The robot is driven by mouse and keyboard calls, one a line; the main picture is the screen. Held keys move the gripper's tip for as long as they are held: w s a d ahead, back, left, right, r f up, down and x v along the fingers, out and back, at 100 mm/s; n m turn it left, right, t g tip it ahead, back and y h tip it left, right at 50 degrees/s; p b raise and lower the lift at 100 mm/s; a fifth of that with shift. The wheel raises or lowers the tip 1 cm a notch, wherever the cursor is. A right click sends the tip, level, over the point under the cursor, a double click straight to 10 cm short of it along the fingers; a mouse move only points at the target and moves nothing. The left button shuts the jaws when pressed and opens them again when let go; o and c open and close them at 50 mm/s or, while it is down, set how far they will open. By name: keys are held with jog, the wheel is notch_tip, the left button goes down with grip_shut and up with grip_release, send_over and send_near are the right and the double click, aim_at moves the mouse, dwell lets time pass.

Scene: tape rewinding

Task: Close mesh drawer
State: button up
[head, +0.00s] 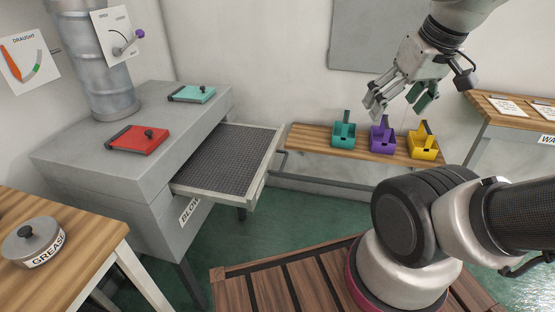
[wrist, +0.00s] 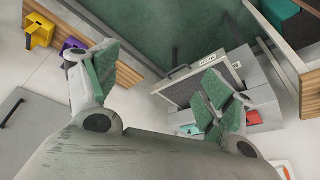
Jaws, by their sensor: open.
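The mesh drawer (head: 225,162) is pulled out of the right side of the grey cabinet (head: 95,160). It has a dark mesh floor and a pale frame, and it is empty. In the wrist view the drawer (wrist: 180,92) shows beyond the fingers, its front panel facing the green floor. My gripper (head: 397,104) is open and empty, raised above the wooden shelf at the right, well apart from the drawer. In the wrist view the green finger pads of my gripper (wrist: 160,95) are spread wide.
Teal (head: 343,136), purple (head: 382,139) and yellow (head: 422,145) boxes stand on the wooden shelf (head: 305,141). Red (head: 137,140) and teal lidded plates (head: 192,94) lie on the cabinet. A grease tin (head: 33,241) sits on the left table. Green floor is open before the drawer.

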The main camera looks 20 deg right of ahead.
jog(key=shift+s+d, duration=0.1)
jog(key=shift+d, duration=0.25)
